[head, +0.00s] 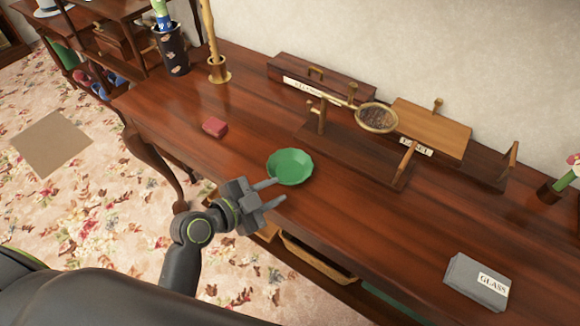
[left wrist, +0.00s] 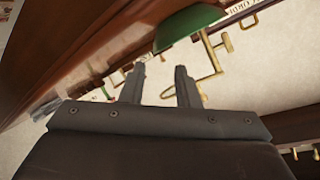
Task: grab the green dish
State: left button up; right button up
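The green dish (head: 290,166) is a shallow round dish with a wavy rim, lying on the dark wooden table (head: 235,130) near its front edge. My left gripper (head: 278,192) is at the table's front edge, just in front of the dish. Its two fingers are apart with nothing between them. In the left wrist view the fingers (left wrist: 160,85) are spread, and the green dish (left wrist: 190,27) shows beyond them, slightly right. I cannot tell whether a fingertip touches the rim. My right gripper is not in view.
A small red block (head: 215,127) lies left of the dish. A wooden stand with a magnifying glass (head: 377,117) is behind to the right. A grey box (head: 478,281) sits at the front right. A dark vase (head: 172,52) and a brass-based post (head: 218,70) stand at the back left.

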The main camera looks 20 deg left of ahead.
aim_at(297, 181)
pick_arm(q)
jog(key=shift+p+x, duration=0.7)
jog(key=shift+x, duration=3.1)
jog(key=shift+s, duration=0.1)
grip_shut()
